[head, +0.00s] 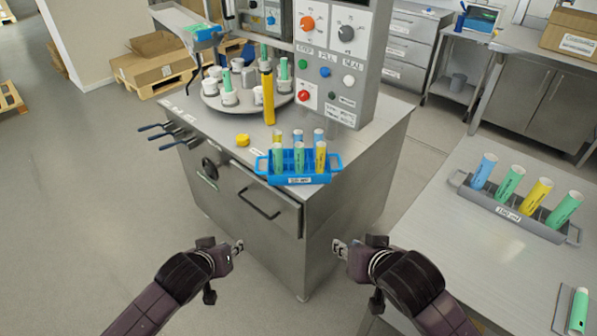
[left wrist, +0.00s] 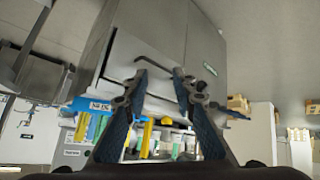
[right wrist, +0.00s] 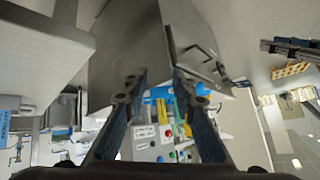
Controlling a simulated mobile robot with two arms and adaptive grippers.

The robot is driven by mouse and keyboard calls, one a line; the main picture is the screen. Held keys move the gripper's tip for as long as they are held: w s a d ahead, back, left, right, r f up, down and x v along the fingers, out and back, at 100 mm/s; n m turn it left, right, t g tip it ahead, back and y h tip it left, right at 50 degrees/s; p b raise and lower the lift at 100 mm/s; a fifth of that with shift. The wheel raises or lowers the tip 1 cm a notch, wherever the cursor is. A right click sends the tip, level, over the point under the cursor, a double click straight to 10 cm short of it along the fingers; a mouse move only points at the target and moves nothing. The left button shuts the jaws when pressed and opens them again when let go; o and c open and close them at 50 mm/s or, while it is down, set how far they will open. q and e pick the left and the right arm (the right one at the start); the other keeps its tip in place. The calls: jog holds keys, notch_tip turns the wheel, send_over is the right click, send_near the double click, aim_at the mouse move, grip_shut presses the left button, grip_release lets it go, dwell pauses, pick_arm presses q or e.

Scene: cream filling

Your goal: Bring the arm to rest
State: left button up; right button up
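My left gripper (head: 238,248) and my right gripper (head: 340,249) both hang in the air in front of the steel machine cabinet (head: 255,215), spaced apart from each other. In the left wrist view the left fingers (left wrist: 157,82) stand apart with nothing between them. In the right wrist view the right fingers (right wrist: 158,83) also stand apart and empty. Both arms come in from the bottom of the head view, and neither gripper visibly touches anything.
On the cabinet top are a blue rack (head: 291,179) with several tubes, a yellow cap (head: 243,140), a standing yellow tube (head: 267,95) and a round turntable (head: 225,104). A side table at right holds a grey rack (head: 512,213) of tubes. Floor at left is clear.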

jog(key=shift+s+r, duration=0.15)
pick_arm(q)
jog(key=shift+f, duration=0.1)
dwell(0.3)
